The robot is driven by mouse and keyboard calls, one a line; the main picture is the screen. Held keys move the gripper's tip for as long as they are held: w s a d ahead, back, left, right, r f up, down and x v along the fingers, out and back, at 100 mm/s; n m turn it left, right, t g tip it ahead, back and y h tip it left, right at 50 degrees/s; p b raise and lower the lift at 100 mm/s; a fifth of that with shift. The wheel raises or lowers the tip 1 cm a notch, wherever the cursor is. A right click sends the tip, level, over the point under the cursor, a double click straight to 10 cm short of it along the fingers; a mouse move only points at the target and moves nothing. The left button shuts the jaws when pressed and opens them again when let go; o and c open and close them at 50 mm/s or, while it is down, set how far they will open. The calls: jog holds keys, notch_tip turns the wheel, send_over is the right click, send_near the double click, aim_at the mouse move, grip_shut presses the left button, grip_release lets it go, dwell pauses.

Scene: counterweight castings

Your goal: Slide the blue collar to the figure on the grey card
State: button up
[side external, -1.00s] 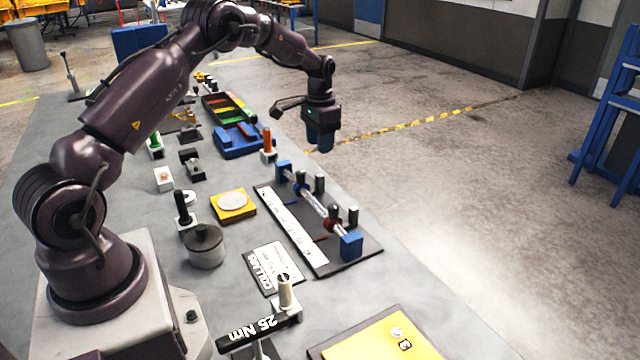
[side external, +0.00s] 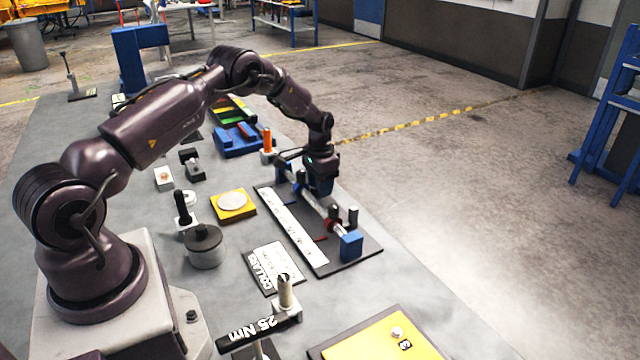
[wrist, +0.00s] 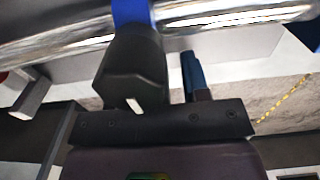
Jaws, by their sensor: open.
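The blue collar (wrist: 130,12) sits around the silver rod (wrist: 225,20) at the top of the wrist view. A dark post-like part below it hides some of it. In the side view my gripper (side external: 319,190) is open and low over the rod's middle, covering the collar. One blue finger (wrist: 193,75) shows right of the dark part; I cannot tell whether it touches anything. The grey card (side external: 272,268) lies flat beside the rail's base, with "COLLARS" in large print; its smaller writing is unreadable here.
A red collar (side external: 333,226) is on the rod toward the near blue end block (side external: 351,246). Dark posts stand along the rail. A white scale strip (side external: 292,228) lies along the black base (side external: 345,262). An orange-topped peg (side external: 267,141) stands beyond the far end.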

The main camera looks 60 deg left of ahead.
aim_at(326, 200)
grip_shut()
jog(key=shift+d, duration=1.55)
grip_release()
notch_tip(326, 200, up, 13)
